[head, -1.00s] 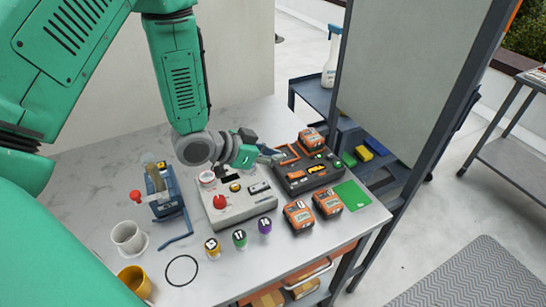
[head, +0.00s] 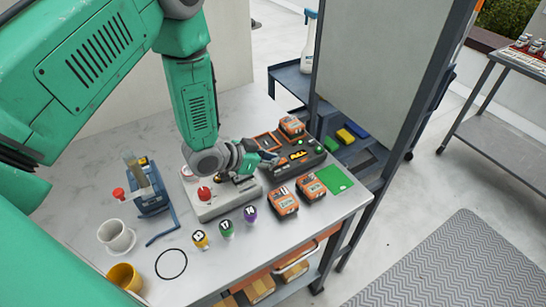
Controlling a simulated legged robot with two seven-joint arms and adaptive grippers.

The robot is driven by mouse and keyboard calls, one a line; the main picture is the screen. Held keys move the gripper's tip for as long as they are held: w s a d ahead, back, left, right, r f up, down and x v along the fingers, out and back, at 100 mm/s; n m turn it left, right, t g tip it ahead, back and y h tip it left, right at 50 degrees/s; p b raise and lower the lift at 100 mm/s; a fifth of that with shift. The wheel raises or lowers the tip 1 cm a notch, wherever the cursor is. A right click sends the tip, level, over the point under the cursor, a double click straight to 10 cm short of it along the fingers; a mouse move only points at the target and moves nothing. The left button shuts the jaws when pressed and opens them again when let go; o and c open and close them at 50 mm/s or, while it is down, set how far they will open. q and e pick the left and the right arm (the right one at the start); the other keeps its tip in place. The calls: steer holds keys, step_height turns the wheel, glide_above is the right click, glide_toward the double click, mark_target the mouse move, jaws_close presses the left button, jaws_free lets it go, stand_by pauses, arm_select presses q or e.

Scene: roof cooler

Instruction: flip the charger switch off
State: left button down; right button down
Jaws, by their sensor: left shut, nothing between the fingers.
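The charger (head: 283,172) is a dark box with orange trim on the table, right of the grey control box. An orange battery (head: 291,126) sits at its back, and small green lights show on its right part. I cannot make out the charger switch; it is too small or hidden by the gripper. My left gripper (head: 273,159) is shut and empty. Its fingertips are at the left part of the charger's top; whether they touch it I cannot tell. My right gripper is not in view.
The grey box with a red knob (head: 204,193) lies under my left wrist. Two orange batteries (head: 283,203) and (head: 311,188), a green pad (head: 335,179) and several numbered bottles stand in front. A blue device (head: 150,193), a white cup (head: 116,236) and a yellow cup (head: 124,277) are at left.

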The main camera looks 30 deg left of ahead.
arm_select(q)
steer(key=shift+s+f+b, duration=0.2)
steer(key=shift+f+b, duration=0.1)
steer(key=shift+f, duration=0.1)
steer(key=shift+d, duration=0.1)
steer(key=shift+r, duration=0.15)
steer(key=shift+r+p, duration=0.7)
steer(key=shift+p, duration=0.1)
steer(key=shift+r, duration=0.1)
